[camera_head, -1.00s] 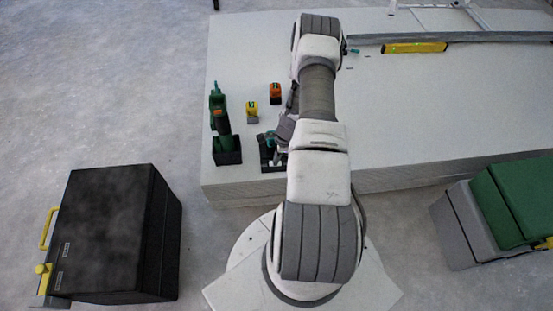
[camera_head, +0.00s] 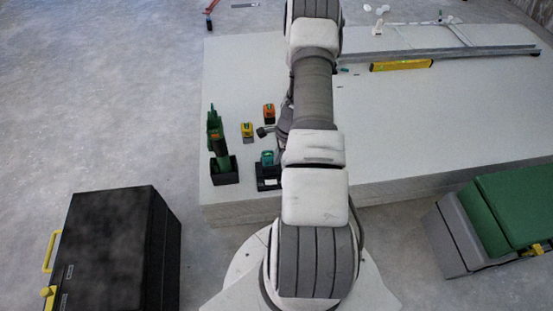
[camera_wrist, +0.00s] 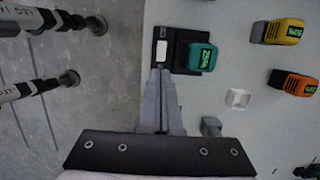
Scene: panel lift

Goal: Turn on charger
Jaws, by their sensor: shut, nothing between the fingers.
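The charger is a black base (camera_head: 268,184) near the front left edge of the white slab, with a teal battery (camera_head: 267,158) on it. In the wrist view the charger (camera_wrist: 170,32) is at top centre, with a pale rectangle (camera_wrist: 161,50) on its near part and the teal battery (camera_wrist: 202,57) to the right. My gripper (camera_wrist: 160,72) is shut and empty, its tips close to the charger's near edge below the pale rectangle. I cannot tell whether they touch. In the head view my arm largely hides the gripper.
A yellow level (camera_head: 402,65) lies far back. A black case (camera_head: 110,245) and green-topped box (camera_head: 515,205) flank my base. The slab's right half is mostly clear.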

